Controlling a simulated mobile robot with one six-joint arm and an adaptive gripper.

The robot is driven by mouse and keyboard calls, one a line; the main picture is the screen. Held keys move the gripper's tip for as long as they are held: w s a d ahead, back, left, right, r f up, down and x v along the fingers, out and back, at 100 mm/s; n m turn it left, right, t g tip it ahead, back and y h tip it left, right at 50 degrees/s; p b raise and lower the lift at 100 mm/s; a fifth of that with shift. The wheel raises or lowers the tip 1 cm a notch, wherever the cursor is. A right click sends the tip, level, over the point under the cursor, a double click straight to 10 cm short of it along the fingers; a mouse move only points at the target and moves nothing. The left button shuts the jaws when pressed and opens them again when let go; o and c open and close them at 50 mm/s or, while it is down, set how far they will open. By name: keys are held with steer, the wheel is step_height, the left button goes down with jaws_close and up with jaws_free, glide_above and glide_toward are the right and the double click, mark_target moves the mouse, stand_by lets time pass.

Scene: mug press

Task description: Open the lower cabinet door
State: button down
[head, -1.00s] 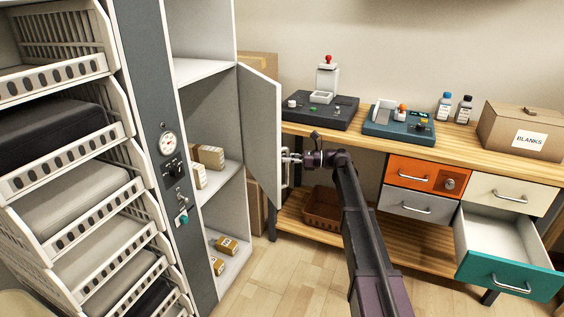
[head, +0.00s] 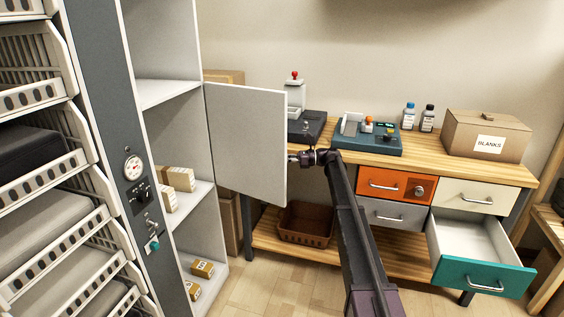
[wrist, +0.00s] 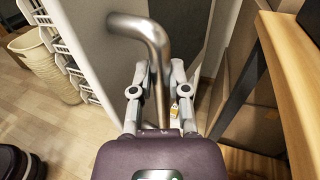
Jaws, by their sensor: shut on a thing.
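The lower cabinet door (head: 246,142) is a light grey panel, swung out from the cabinet and standing open. Inside the cabinet, small boxes (head: 177,190) show on the shelves. In the wrist view the door's bent metal handle (wrist: 148,40) rises between the fingers of my gripper (wrist: 162,70). My gripper is shut on the handle. In the head view my gripper (head: 296,158) is at the door's right edge, and the handle is hidden behind the door.
A workbench (head: 440,170) with machines, bottles and a cardboard box (head: 488,134) stands to the right. Its teal drawer (head: 482,277) is pulled out. A brown basket (head: 306,223) sits on its lower shelf. Wire racks stand at the left.

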steer(key=shift+w+a, duration=0.1)
steer(key=shift+a, duration=0.1)
steer(key=c, duration=0.6)
jaws_free()
steer(key=shift+d, duration=0.15)
steer(key=d, duration=0.7)
steer(key=shift+d, duration=0.15)
